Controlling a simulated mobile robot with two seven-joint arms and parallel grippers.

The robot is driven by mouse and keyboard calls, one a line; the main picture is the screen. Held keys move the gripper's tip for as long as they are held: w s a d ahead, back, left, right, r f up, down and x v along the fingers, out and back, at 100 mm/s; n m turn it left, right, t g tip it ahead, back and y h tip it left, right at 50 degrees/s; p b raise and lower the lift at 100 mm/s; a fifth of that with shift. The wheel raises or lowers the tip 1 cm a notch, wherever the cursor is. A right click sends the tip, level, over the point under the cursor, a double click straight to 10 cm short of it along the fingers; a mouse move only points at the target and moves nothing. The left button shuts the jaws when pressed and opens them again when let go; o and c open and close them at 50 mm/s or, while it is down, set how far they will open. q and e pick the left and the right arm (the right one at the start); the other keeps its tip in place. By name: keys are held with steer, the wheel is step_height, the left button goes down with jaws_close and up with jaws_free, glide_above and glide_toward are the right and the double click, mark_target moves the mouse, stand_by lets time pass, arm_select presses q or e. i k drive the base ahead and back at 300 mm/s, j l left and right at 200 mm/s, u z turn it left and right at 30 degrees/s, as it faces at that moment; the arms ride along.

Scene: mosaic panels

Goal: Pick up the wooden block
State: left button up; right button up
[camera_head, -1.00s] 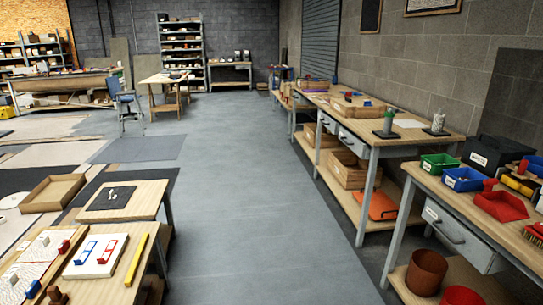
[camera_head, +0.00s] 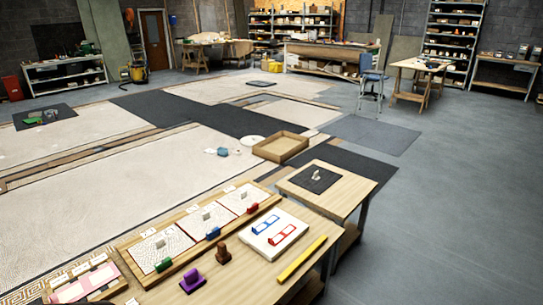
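A small brown wooden-looking block (camera_head: 222,255) with a narrower top stands upright on the near wooden table (camera_head: 262,278). Neither of my grippers is in view, and nothing touches the brown block.
A long tray (camera_head: 134,250) holds pale panels with green, blue and red blocks. A white board (camera_head: 273,234) and a yellow bar (camera_head: 301,259) lie right of the brown block. A smaller table (camera_head: 345,199) stands behind. Grey floor (camera_head: 455,210) is clear at the right.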

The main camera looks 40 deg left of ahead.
mark_target(223, 257)
steer(key=i+j+z, duration=0.1)
steer(key=i+z, duration=0.25)
steer(key=i+j+z, duration=0.4)
steer(key=i, duration=0.15)
steer(key=z, duration=0.5)
steer(key=i+j+z, duration=0.1)
steer(key=z, duration=0.4)
steer(key=j+z, duration=0.1)
steer(key=z, duration=0.35)
steer(key=j+z, duration=0.1)
steer(key=z, duration=0.4)
steer(key=j+z, duration=0.1)
steer(key=z, duration=0.4)
steer(key=j+z, duration=0.1)
steer(key=z, duration=0.9)
steer(key=k+z, duration=0.1)
steer(key=z, duration=1.4)
steer(key=k+l+z, duration=0.1)
steer(key=z, duration=0.4)
steer(key=l+z, duration=0.1)
steer(key=z, duration=0.4)
